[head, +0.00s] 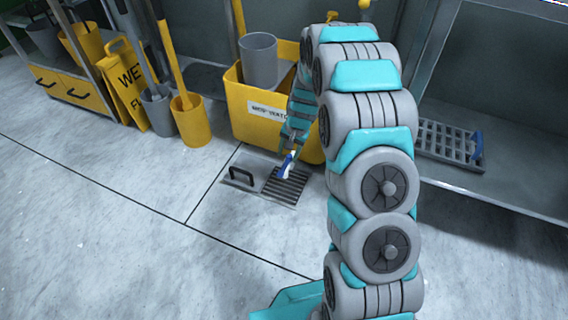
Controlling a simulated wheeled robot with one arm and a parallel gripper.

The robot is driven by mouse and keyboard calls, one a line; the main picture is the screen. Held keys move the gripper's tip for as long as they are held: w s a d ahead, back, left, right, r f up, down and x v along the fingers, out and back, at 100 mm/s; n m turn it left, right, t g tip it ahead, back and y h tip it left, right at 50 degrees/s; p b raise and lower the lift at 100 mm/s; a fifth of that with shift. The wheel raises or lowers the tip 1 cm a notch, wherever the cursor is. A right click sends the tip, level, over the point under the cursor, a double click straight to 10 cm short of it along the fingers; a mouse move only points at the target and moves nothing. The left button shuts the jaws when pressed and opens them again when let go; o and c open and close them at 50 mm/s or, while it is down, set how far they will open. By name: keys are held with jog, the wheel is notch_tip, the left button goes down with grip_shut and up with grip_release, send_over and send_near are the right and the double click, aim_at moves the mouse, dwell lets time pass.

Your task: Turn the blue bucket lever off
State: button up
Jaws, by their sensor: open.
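My arm arches down in the head view, and my gripper (288,152) is low in front of a yellow bin (246,118), over a floor grate. The jaws are small and partly hidden by the arm; they look open. A small blue and white piece (288,166) shows right at the jaws, above the grate; I cannot tell whether it touches them or what it is. I make out no blue bucket and no clear lever. Another small blue piece (477,148) stands at the right end of a grey rack.
The floor drain grate (287,187) has a black handle (241,176) beside it. Yellow and grey buckets (191,121) with poles, and a yellow wet-floor sign (123,85), stand left. The grey rack (440,141) lies on a shelf at right. The front-left floor is clear.

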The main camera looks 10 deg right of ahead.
aim_at(283, 168)
jog(key=f, duration=0.2)
jog(key=w+f, duration=0.1)
jog(key=f, duration=0.2)
jog(key=a+f+b, duration=0.1)
jog(key=f, duration=0.2)
jog(key=shift+w+f, duration=0.15)
grip_shut()
dwell(0.3)
dwell(1.0)
